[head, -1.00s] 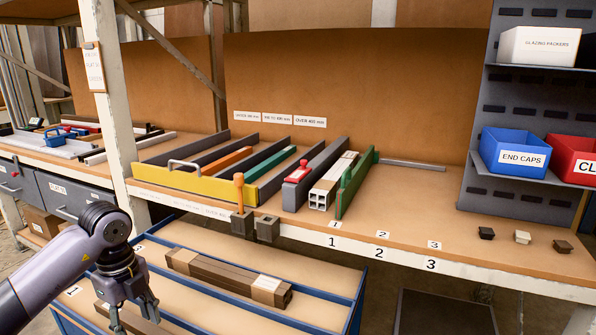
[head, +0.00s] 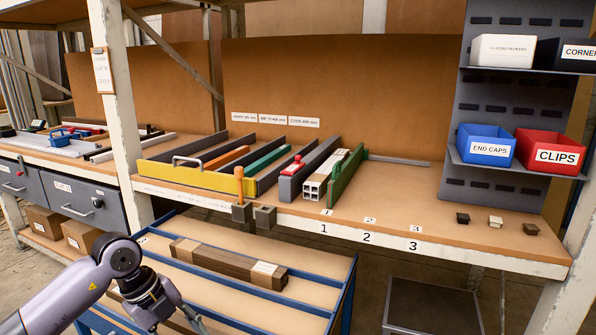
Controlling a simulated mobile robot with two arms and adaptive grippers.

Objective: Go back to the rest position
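My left arm comes in from the lower left of the head view. Its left gripper (head: 178,320) hangs over the blue-framed cart (head: 215,262) at the bottom edge, partly cut off by the frame. I see no object in it, but its finger opening is not clear. My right gripper is not in view. A long brown wrapped bundle (head: 225,262) with a pale label lies on the cart, beyond the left gripper and apart from it.
The workbench (head: 400,195) holds a divided rack with a yellow front (head: 195,177). Three small end caps (head: 496,222) sit at right, below the blue bin (head: 485,143) and red bin (head: 551,150). A grey stool-like surface (head: 432,305) stands below the bench.

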